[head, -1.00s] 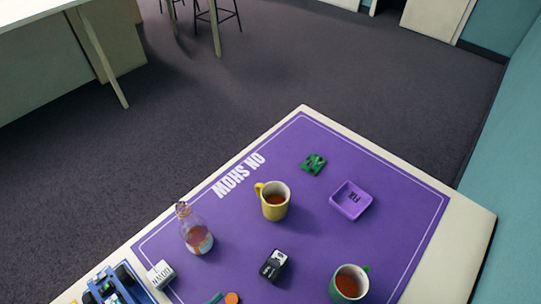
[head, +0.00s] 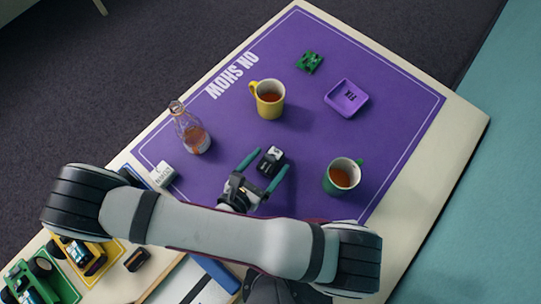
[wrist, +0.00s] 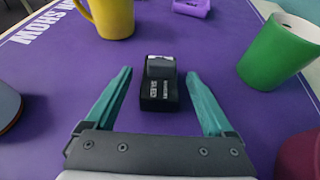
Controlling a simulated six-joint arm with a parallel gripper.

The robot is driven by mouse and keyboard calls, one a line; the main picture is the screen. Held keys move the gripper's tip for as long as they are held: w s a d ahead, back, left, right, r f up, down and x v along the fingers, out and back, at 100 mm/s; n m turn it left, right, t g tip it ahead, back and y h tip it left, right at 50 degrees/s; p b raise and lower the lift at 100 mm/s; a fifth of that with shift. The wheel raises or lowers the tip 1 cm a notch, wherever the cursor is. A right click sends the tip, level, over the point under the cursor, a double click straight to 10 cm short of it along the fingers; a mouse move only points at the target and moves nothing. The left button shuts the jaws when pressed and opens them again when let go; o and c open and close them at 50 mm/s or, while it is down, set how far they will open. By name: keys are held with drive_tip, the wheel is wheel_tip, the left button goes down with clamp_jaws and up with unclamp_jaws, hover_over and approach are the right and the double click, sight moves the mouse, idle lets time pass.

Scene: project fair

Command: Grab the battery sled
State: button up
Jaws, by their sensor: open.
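The battery sled (head: 271,161), a small black block with white print and a pale grey part at one end, sits on the purple mat. It also shows in the wrist view (wrist: 160,88), in the middle. My gripper (head: 267,164) is open, with its two teal fingers on either side of the sled. In the wrist view my gripper (wrist: 159,76) has a finger left and right of the sled, with a gap of mat on both sides. Nothing is held.
On the mat (head: 310,190) stand a yellow mug (head: 268,104), a green mug (head: 341,178), a glass bottle (head: 190,133), a purple tray (head: 347,97), a green board (head: 309,62) and a white block (head: 162,174). Toy vehicles (head: 83,253) stand at lower left. Bare mat lies beyond the sled.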

clamp_jaws()
idle(0.3)
